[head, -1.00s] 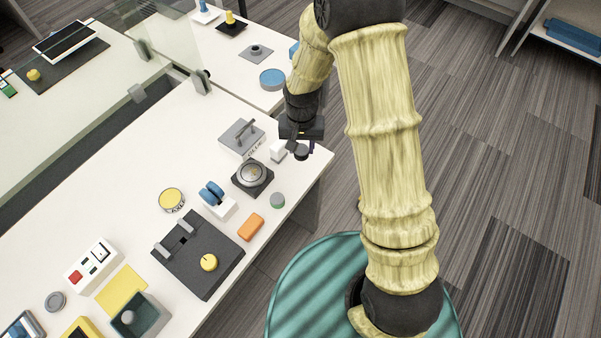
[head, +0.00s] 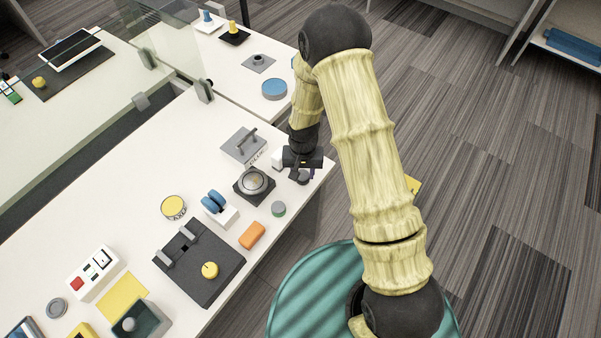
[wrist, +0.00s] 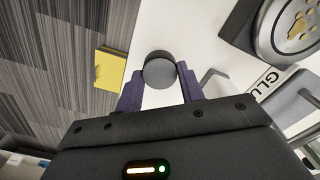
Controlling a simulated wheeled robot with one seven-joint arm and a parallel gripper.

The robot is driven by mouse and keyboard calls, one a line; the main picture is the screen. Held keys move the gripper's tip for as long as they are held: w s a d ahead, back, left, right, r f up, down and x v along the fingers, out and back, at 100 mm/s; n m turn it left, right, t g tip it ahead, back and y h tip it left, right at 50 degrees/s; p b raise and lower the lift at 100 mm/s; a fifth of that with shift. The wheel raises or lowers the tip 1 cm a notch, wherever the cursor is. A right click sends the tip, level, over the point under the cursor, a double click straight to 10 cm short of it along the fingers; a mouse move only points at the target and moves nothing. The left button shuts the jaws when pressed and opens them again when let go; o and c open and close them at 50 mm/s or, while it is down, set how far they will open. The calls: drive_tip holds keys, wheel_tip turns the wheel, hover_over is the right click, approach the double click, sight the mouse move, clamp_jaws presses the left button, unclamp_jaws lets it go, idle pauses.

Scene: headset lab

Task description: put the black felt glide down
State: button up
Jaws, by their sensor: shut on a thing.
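The black felt glide (wrist: 159,70) is a small round dark disc, seen between the purple fingertips in the wrist view. My gripper (wrist: 160,76) is shut on it from both sides. In the head view the glide (head: 302,178) shows as a small dark shape under my gripper (head: 303,172), near the right edge of the white table (head: 150,145). I cannot tell whether the glide touches the table top.
A black-based dial (head: 254,181) stands just left of my gripper. A grey plate with a handle (head: 243,145) and a white block (head: 277,160) are close behind. The table edge is close on the right.

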sight(303, 175)
drive_tip(key=shift+f, duration=0.65)
drive_tip(key=shift+f, duration=0.2)
drive_tip(key=o, duration=0.9)
drive_tip(key=shift+r, duration=0.1)
drive_tip(key=shift+o, duration=0.2)
wheel_tip(303, 175, up, 12)
drive_tip(key=b, duration=0.1)
drive_tip(key=shift+r, duration=0.15)
